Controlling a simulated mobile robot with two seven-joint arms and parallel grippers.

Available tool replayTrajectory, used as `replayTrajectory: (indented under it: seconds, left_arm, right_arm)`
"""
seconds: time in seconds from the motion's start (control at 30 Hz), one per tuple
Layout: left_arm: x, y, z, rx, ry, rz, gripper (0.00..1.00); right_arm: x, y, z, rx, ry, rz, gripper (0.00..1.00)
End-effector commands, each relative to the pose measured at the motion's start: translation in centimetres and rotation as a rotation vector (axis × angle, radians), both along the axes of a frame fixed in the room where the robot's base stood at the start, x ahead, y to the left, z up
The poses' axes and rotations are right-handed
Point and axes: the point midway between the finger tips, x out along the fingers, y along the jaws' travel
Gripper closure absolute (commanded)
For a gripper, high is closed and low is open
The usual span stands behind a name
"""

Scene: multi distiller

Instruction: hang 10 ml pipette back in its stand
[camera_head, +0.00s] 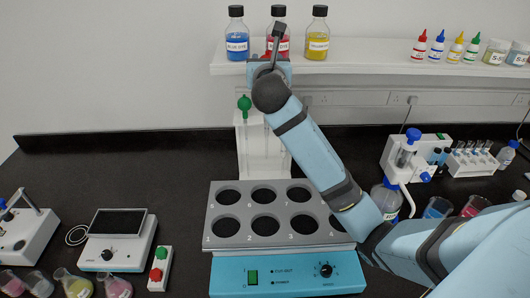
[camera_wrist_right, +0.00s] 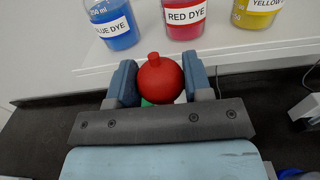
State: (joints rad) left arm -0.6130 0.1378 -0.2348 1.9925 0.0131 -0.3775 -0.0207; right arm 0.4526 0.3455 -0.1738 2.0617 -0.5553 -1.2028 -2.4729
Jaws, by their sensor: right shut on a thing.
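My right gripper (camera_wrist_right: 160,85) is shut on a red bulb (camera_wrist_right: 160,76), the top of a pipette, in the right wrist view. A bit of green shows just below the red bulb. In the head view my right gripper (camera_head: 268,70) is above the white pipette stand (camera_head: 262,155), and my arm hides the red bulb. A pipette with a green bulb (camera_head: 244,103) is at the left side of the stand. The lower end of the held pipette cannot be made out clearly, so I cannot tell whether it is seated. My left gripper is not in view.
The shelf (camera_head: 370,68) with blue (camera_head: 236,45), red and yellow dye bottles is close behind the gripper. The multi distiller (camera_head: 287,272) with its round wells stands in front of the stand. A dispenser and tube rack are to the right.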

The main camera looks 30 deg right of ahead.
Motion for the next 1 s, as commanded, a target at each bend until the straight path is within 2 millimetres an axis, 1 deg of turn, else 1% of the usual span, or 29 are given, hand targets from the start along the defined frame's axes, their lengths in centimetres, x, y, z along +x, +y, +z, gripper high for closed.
replayTrajectory:
  seconds: [0.3, 0.5, 0.57, 0.6, 0.7, 0.8, 0.93, 1.0]
  left_arm:
    - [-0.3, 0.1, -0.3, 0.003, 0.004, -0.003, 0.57]
    - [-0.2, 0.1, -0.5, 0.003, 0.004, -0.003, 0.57]
    - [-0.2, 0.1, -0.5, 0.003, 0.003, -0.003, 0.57]
    - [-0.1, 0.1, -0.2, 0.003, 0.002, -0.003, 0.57]
    - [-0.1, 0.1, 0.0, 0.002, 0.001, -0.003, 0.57]
    - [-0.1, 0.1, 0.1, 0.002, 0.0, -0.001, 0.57]
    - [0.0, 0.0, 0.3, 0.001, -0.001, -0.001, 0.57]
    - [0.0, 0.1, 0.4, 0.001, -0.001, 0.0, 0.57]
  right_arm:
    - [0.0, 0.0, -7.9, 0.001, 0.008, 0.0, 0.62]
    - [0.0, 0.1, -12.5, 0.002, 0.007, 0.0, 0.62]
    - [-0.1, 0.1, -13.7, 0.002, 0.006, 0.0, 0.62]
    - [0.7, -0.4, -13.2, 0.001, 0.001, -0.002, 0.62]
    - [2.3, -1.4, -13.1, 0.0, 0.0, -0.002, 0.62]
    - [3.3, -2.0, -13.2, 0.0, 0.001, -0.001, 0.62]
    - [4.1, -2.5, -13.2, 0.0, 0.001, -0.001, 0.62]
    - [4.9, -3.0, -13.2, 0.001, 0.001, -0.001, 0.62]
